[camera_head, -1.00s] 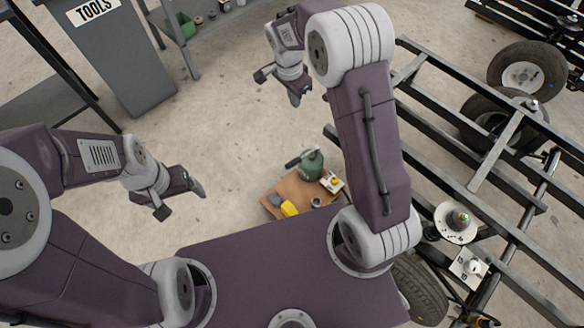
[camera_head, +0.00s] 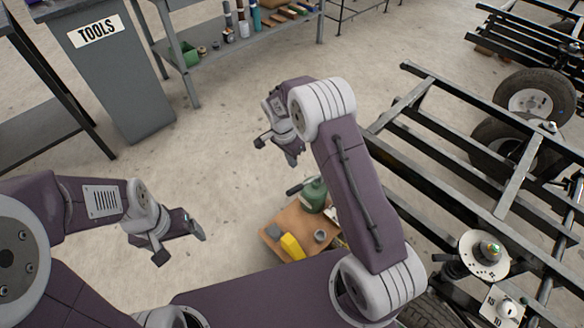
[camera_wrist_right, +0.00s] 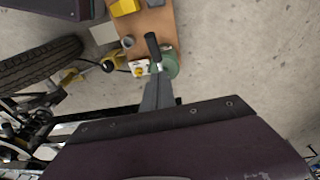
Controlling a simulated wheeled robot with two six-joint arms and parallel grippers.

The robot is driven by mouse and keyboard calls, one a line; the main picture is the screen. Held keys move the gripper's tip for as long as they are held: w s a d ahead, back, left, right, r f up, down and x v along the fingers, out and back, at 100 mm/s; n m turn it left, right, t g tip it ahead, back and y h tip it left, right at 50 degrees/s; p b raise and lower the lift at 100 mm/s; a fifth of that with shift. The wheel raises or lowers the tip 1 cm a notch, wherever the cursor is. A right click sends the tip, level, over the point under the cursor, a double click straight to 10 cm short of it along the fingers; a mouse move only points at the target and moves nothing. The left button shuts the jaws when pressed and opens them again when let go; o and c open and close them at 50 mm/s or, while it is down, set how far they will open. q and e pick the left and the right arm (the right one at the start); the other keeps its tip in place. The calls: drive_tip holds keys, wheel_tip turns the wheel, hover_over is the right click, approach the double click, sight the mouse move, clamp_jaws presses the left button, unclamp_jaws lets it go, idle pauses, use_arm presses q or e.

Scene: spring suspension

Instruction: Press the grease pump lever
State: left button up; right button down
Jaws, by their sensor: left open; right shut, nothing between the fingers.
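The green grease pump (camera_head: 314,192) stands at the back of a wooden board (camera_head: 282,222) on the floor. Its dark lever (camera_head: 295,188) sticks out to the left. In the right wrist view the black lever (camera_wrist_right: 152,44) and the green pump body (camera_wrist_right: 170,66) show just beyond my right gripper (camera_wrist_right: 158,92). In the head view my right gripper (camera_head: 277,150) is shut and empty, above and behind the pump in the picture, apart from the lever. My left gripper (camera_head: 180,245) is open and empty, to the left of the board.
A yellow object (camera_head: 292,246) and a grey cup (camera_head: 320,236) sit on the board. A black trailer frame (camera_head: 440,140) with wheels stands at right. A tool shelf (camera_head: 245,48) and grey cabinet (camera_head: 118,75) stand behind. The floor between is clear.

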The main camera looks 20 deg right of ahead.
drive_tip(key=b, duration=0.3)
hover_over(287, 194)
drive_tip(key=w+d, duration=0.3)
drive_tip(key=d, duration=0.1)
wheel_tip(287, 194, down, 8)
drive_tip(key=shift+s+a+f+b, duration=0.2)
drive_tip(key=shift+f+b, duration=0.1)
drive_tip(key=shift+f, duration=0.3)
drive_tip(key=shift+s+a+f+b, duration=0.1)
drive_tip(key=shift+s+f+b, duration=0.15)
drive_tip(key=shift+f, duration=0.3)
drive_tip(key=shift+s+a+f, duration=0.1)
drive_tip(key=shift+a+f, duration=0.05)
drive_tip(key=shift+f, duration=0.2)
drive_tip(key=shift+s+a+f+b, duration=0.2)
drive_tip(key=shift+a+f+b, duration=0.15)
drive_tip(key=shift+f, duration=0.2)
drive_tip(key=f, duration=0.2)
drive_tip(key=a+f+b, duration=0.1)
drive_tip(key=f, duration=0.1)
drive_tip(key=s+a+f+b, duration=0.1)
drive_tip(key=shift+f, duration=0.4)
drive_tip(key=shift+s+a+f+b, duration=0.1)
drive_tip(key=shift+s+f+b, duration=0.1)
drive_tip(key=shift+f+b, duration=0.75)
drive_tip(key=shift+f, duration=0.3)
